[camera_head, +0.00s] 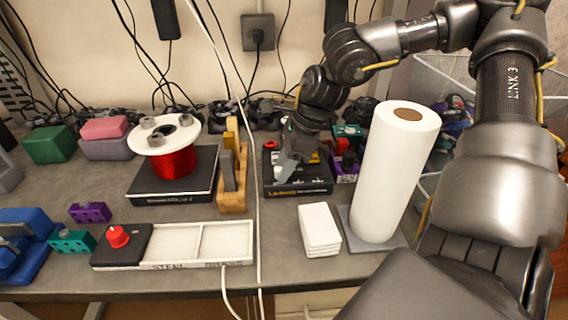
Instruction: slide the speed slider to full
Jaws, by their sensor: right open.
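My right arm comes in from the right and reaches down over a black control box (305,187) at the back middle of the table. My right gripper (289,168) is open, its fingers pointing down at the top of this box. The gripper covers much of the box top, and I cannot make out the speed slider or whether the fingers touch it. A small red part shows at the box's back left and a yellow part beside the gripper. My left gripper is not in view.
A white paper roll (394,175) stands close to the right, with stacked white blocks (319,229) before it. A wooden rack (233,200) and a black scale (172,185) bearing a red spool (173,162) stand left. A white cable hangs in front. A divided tray (202,264) lies at the front.

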